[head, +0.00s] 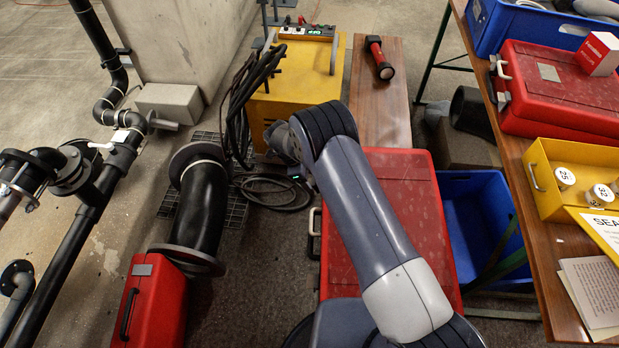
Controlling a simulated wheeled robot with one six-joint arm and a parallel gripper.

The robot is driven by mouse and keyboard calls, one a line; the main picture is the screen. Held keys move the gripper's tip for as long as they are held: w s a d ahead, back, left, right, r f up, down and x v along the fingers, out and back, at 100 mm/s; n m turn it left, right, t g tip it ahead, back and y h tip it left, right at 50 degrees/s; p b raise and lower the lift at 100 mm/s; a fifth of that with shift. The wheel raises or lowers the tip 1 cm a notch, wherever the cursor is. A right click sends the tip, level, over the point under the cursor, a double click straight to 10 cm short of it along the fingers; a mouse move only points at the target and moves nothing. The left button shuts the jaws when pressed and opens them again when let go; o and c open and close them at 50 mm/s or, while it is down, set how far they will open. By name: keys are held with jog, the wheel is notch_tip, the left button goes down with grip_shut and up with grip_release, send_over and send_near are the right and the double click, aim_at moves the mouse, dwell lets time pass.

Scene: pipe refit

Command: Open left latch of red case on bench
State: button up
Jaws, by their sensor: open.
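A large red case (419,213) lies flat with its lid shut, apparently on the low wooden bench (393,115). My arm reaches forward and bends to the left beyond the bench case's far left corner. My gripper's jaws are hidden behind my arm.
A yellow machine (295,85) with black cables stands beyond the bench case. A red-and-black torch (380,58) lies on the bench. A black flanged pipe (201,210) and a smaller red case (155,305) are at left. A blue crate (478,190) is at right.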

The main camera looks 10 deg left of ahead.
jog(key=shift+d+f, duration=0.1)
jog(key=shift+f, duration=0.2)
jog(key=shift+c, duration=0.5)
